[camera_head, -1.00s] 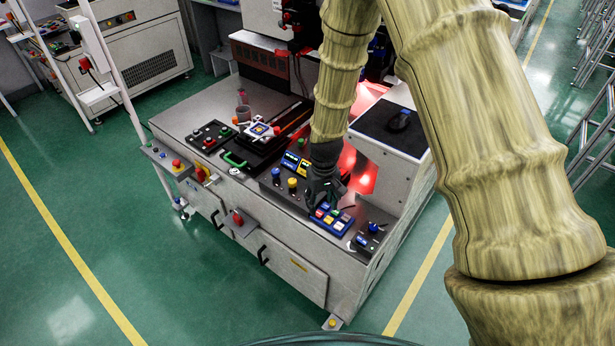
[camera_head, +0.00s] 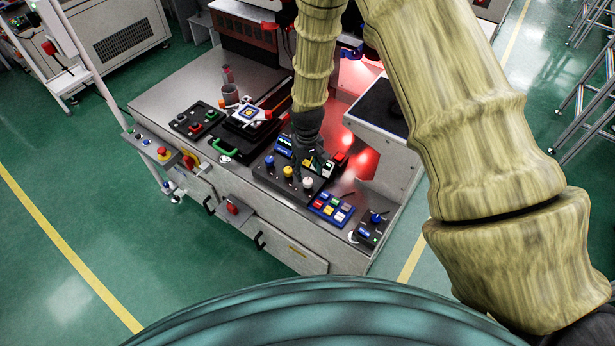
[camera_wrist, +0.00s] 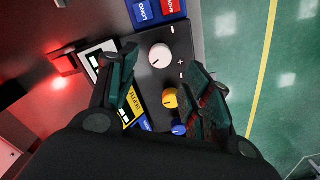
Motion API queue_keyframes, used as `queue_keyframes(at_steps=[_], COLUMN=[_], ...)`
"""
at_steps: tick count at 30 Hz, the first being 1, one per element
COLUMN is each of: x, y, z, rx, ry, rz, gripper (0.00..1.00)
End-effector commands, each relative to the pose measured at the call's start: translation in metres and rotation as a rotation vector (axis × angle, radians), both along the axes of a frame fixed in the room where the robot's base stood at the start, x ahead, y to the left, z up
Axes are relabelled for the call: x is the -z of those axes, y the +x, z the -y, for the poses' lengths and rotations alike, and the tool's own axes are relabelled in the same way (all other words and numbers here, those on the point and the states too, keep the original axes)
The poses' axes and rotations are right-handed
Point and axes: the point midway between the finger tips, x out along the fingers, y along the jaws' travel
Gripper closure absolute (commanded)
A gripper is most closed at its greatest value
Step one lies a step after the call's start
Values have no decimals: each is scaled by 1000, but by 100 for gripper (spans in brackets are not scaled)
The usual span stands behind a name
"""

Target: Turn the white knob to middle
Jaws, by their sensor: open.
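The white knob (camera_head: 308,183) sits at the right end of a row of three on a black control panel (camera_head: 263,181), beside a yellow knob (camera_head: 288,172) and a blue knob (camera_head: 270,161). In the wrist view the white knob (camera_wrist: 161,54) is round, with a small dark mark on its face and plus and minus signs at its side. My gripper (camera_head: 313,166) is over the panel, just behind the white knob in the head view. In the wrist view its two fingers (camera_wrist: 160,68) are apart, with the white knob between and beyond their tips. I see no contact.
Small displays (camera_wrist: 132,105) stand along the panel's edge.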

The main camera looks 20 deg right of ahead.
Motion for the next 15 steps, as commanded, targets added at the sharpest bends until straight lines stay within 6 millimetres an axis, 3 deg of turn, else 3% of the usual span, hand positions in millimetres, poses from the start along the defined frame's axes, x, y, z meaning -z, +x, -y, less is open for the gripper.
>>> queue_keyframes(at_steps=[15], x=[49], y=[-1], z=[1], rx=[2], ry=[0], rz=[-1], gripper=[51])
